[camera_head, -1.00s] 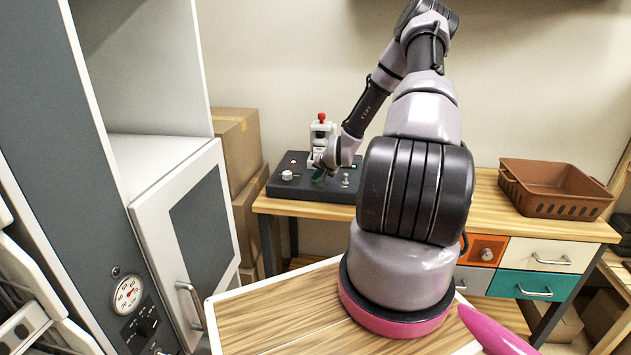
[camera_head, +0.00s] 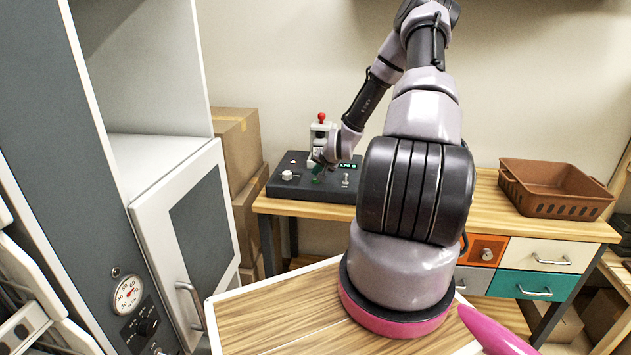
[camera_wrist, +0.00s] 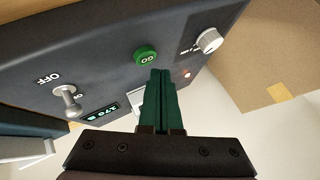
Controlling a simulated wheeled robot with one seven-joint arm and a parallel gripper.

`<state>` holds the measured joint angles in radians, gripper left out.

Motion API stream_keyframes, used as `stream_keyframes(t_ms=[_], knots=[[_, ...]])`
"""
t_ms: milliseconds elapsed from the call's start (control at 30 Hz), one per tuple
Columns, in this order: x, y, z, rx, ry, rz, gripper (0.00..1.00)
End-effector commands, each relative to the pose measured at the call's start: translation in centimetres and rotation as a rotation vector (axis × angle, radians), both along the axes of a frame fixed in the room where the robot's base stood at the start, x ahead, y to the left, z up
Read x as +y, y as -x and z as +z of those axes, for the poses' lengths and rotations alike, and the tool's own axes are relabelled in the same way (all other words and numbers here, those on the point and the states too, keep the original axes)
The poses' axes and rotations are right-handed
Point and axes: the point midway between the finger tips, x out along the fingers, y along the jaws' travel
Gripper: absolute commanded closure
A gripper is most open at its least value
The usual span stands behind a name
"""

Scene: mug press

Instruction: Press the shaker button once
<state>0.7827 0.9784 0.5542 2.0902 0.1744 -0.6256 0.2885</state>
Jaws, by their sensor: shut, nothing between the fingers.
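The shaker is a dark box (camera_head: 283,188) on the wooden workbench, with a white and grey unit with a red knob (camera_head: 321,117) at its back. In the wrist view, its dark panel (camera_wrist: 105,42) carries a round green button marked GO (camera_wrist: 146,56). My gripper (camera_head: 317,168) is over the panel. In the wrist view its green fingers (camera_wrist: 160,72) are shut together and empty. Their tips lie just beside the GO button in the picture; a small gap to it seems to show. A lit green display (camera_wrist: 103,113) and a toggle switch marked OFF (camera_wrist: 68,98) sit nearby.
Cardboard boxes (camera_head: 240,150) stand left of the workbench. A brown basket (camera_head: 553,188) sits at its right end.

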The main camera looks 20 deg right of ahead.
Motion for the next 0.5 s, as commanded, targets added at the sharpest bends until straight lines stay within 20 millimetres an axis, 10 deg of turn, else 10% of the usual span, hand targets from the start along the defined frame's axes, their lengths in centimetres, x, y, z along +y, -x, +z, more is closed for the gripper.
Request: stream_keyframes(t_ms=[500], knots=[[0.0,0.0,4.6,-0.001,0.002,0.0,1.0]])
